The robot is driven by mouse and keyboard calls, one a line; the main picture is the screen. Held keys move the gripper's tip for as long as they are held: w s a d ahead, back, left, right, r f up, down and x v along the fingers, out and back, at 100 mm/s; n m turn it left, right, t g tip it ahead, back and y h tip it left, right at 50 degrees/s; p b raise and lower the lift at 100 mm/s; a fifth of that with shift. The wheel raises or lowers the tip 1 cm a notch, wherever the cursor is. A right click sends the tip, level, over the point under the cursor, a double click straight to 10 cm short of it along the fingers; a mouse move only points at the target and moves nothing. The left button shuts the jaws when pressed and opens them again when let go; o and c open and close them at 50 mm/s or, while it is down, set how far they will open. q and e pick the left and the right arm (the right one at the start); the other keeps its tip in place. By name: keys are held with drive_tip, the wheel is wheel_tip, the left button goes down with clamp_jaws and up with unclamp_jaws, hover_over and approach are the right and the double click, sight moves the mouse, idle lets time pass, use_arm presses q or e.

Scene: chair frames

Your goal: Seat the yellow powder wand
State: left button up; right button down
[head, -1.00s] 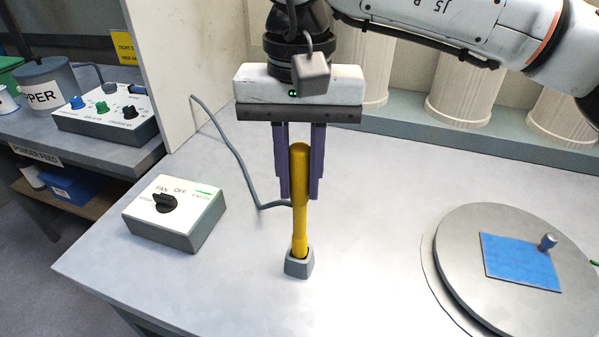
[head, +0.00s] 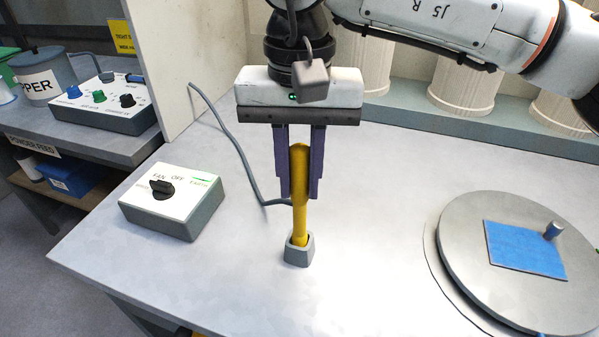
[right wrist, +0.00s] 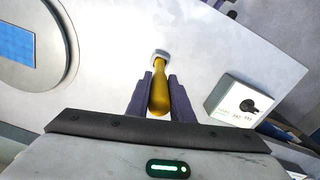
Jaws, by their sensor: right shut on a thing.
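The yellow powder wand (head: 300,180) is upright between the purple fingers of my right gripper (head: 299,196), which is shut on it. Its narrow lower end is inside the small grey holder (head: 299,254) on the table; how deep it sits is hidden by the holder's walls. In the right wrist view the wand (right wrist: 159,97) runs between the fingers (right wrist: 160,78) to the pale holder (right wrist: 161,53). My left gripper is not in view.
A fan switch box (head: 172,200) stands to the left, with a grey cable (head: 236,150) behind the wand. A round plate (head: 470,235) with a blue panel (head: 525,249) is at right. White ribbed cylinders (head: 464,88) line the back. Table around the holder is clear.

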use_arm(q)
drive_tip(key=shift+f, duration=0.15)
use_arm(e)
drive_tip(key=shift+f, duration=0.25)
drive_tip(key=c, duration=1.5)
unclamp_jaws()
wheel_tip(320, 180, up, 2)
wheel_tip(320, 180, up, 8)
drive_tip(key=shift+f, duration=0.2)
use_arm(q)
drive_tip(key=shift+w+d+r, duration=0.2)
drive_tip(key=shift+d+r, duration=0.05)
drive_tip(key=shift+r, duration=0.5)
use_arm(e)
drive_tip(key=shift+r, duration=0.4)
